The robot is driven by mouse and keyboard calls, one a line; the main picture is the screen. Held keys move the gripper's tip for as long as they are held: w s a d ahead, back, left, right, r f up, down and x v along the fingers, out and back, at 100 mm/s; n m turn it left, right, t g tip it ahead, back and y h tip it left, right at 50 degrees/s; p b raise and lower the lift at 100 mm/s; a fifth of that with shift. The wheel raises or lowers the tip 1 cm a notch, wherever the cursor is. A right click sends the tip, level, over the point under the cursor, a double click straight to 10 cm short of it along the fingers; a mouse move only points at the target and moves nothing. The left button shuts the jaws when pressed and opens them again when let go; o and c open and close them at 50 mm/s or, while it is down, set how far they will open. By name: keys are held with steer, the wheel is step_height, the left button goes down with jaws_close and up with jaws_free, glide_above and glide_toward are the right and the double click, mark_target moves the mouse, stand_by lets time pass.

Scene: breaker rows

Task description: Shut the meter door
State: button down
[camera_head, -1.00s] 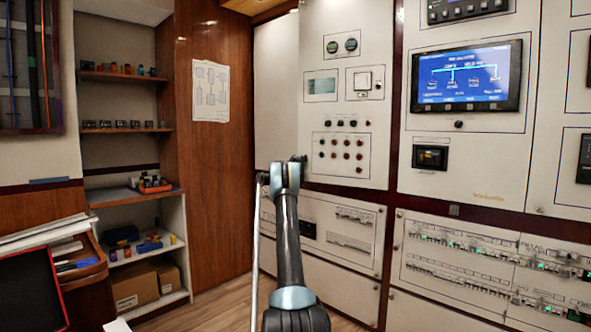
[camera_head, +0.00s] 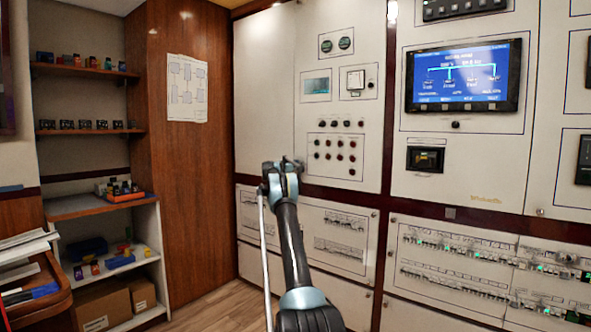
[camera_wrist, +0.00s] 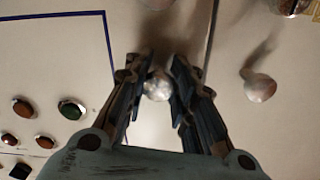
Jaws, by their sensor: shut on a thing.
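The meter door appears to be the tall pale panel (camera_head: 317,107) with two round gauges, a small display and rows of buttons. It looks flush or nearly flush with the panels beside it; I cannot tell if a small gap is left. My gripper (camera_head: 284,166) is at its lower left edge in the head view, hiding the knob there. In the wrist view my gripper's fingers (camera_wrist: 157,88) are closed around a round metal knob (camera_wrist: 157,85), close to a panel seam. Red and green buttons (camera_wrist: 72,109) show to the left.
A blank pale panel (camera_head: 264,100) lies left of the meter door. A panel with a blue screen (camera_head: 464,76) stands to the right. Breaker rows (camera_head: 455,262) are lower right. In the wrist view another knob (camera_wrist: 259,86) sits across the seam. Wooden shelves (camera_head: 85,127) stand left.

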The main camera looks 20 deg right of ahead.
steer(key=shift+d+r, duration=0.15)
steer(key=shift+d, duration=0.4)
steer(key=c, duration=1.4)
jaws_free()
steer(key=shift+o, duration=0.2)
steer(key=shift+d, duration=0.1)
steer(key=shift+a+f, duration=0.2)
steer(key=shift+a, duration=0.25)
steer(key=shift+s+a, duration=0.1)
steer(key=shift+a, duration=0.1)
steer(key=v, duration=1.1)
steer(key=shift+a, duration=0.2)
steer(key=shift+s, duration=0.1)
